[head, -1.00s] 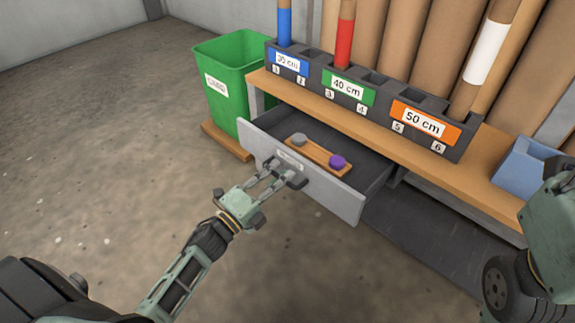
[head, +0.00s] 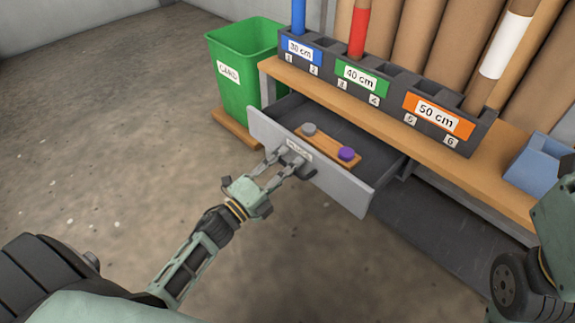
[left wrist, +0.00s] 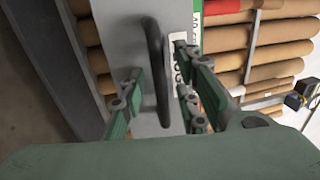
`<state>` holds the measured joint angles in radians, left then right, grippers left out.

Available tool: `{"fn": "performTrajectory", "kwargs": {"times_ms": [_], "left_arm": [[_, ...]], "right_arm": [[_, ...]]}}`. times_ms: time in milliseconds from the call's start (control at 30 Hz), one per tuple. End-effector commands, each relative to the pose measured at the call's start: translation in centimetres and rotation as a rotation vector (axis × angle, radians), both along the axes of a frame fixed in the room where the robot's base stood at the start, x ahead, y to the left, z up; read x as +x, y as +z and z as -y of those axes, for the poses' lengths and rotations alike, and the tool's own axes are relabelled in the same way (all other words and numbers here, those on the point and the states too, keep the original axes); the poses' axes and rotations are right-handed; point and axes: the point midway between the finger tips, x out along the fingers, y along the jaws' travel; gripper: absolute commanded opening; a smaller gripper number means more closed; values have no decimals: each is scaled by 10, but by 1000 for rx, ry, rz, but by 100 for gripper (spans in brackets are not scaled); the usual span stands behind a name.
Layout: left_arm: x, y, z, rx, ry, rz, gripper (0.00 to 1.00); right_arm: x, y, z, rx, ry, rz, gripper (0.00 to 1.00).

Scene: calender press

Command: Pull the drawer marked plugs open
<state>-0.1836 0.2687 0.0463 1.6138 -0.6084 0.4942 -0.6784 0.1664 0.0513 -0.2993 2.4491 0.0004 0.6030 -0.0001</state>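The grey drawer (head: 335,184) under the bench stands pulled out, with its inside showing. A white label (head: 299,149) sits on its front, too small to read fully and partly hidden. Its black bar handle (left wrist: 157,65) runs upright in the left wrist view. My left gripper (head: 287,168) is at the handle, its fingers spread. In the left wrist view the fingers (left wrist: 157,103) stand on either side of the handle, with gaps between. My right gripper is out of view; only part of that arm shows at the right edge.
In the drawer lies a wooden strip (head: 328,148) with a grey plug (head: 309,129) and a purple plug (head: 347,153). A green bin (head: 245,85) stands left of the bench (head: 420,140). A blue box (head: 538,165) is at right. The floor at left is clear.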

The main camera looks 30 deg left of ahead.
Motion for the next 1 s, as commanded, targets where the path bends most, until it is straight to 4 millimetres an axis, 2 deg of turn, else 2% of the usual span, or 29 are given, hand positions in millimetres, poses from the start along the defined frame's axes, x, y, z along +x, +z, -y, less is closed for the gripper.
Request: {"fn": "performTrajectory", "kwargs": {"times_ms": [167,400,600,767,1000], "left_arm": [[-20,-5,-7,1,1,-4,30],[-68,-15,-24,1,1,-6,30],[-98,-21,-36,1,1,-4,30],[-109,-23,-39,1,0,-2,30],[-110,-22,-40,0,0,-1,30]], "right_arm": [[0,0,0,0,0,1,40],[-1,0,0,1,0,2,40],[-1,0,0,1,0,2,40],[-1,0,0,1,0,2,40],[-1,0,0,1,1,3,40]]}}
